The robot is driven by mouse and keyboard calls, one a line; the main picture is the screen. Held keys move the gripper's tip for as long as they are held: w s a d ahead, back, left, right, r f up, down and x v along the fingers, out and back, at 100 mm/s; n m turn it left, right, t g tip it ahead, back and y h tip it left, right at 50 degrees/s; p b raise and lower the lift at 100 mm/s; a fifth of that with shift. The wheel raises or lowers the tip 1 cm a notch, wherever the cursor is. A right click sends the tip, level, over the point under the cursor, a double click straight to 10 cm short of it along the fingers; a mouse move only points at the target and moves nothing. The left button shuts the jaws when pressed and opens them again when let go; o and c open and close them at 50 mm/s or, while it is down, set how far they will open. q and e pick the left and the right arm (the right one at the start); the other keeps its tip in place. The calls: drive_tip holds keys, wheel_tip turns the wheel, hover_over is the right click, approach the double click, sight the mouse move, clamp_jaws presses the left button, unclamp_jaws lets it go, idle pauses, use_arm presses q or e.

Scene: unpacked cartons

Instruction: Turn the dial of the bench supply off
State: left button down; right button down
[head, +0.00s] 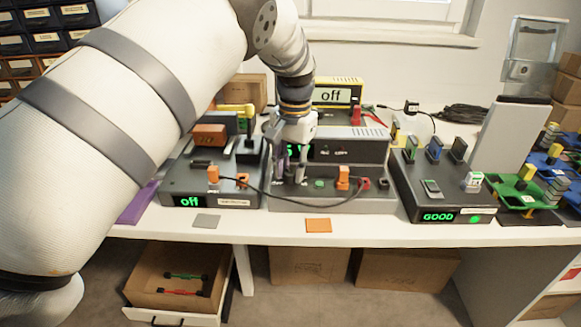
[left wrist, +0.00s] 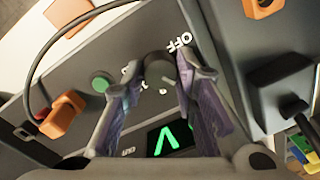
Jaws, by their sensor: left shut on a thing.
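The bench supply (head: 335,203) is a grey unit in the middle of the bench in the head view. Its green display (head: 293,150) is mostly hidden behind my gripper. In the left wrist view its small dark dial (left wrist: 158,66) sits beside a white "OFF" mark (left wrist: 180,42). My left gripper (left wrist: 158,80) has its two purple-lined fingers on either side of the dial, shut on it. In the head view the gripper (head: 291,172) points down at the panel and hides the dial. A green button (left wrist: 100,83) sits near the dial. My right gripper is not in view.
An orange plug (head: 343,178) and a dark cable (head: 262,189) are close to the gripper. A black unit reading "off" (head: 190,202) stands left, and one reading "GOOD" (head: 438,217) right. A yellow-cased unit (head: 340,83) is behind. The front bench strip is mostly clear.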

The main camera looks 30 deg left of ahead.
use_arm(q)
drive_tip(key=n, duration=0.4)
drive_tip(key=shift+f+n, duration=0.1)
drive_tip(key=shift+n, duration=0.2)
drive_tip(key=n, duration=0.3)
drive_tip(key=shift+n, duration=0.4)
drive_tip(key=n, duration=0.4)
drive_tip(key=shift+g+b, duration=0.3)
drive_tip(key=shift+b, duration=0.05)
drive_tip(key=n, duration=0.4)
drive_tip(key=shift+h, duration=0.3)
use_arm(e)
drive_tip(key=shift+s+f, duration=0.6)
use_arm(q)
drive_tip(key=shift+n, duration=0.5)
drive_tip(key=c, duration=1.3)
unclamp_jaws()
drive_tip(key=shift+w, duration=0.1)
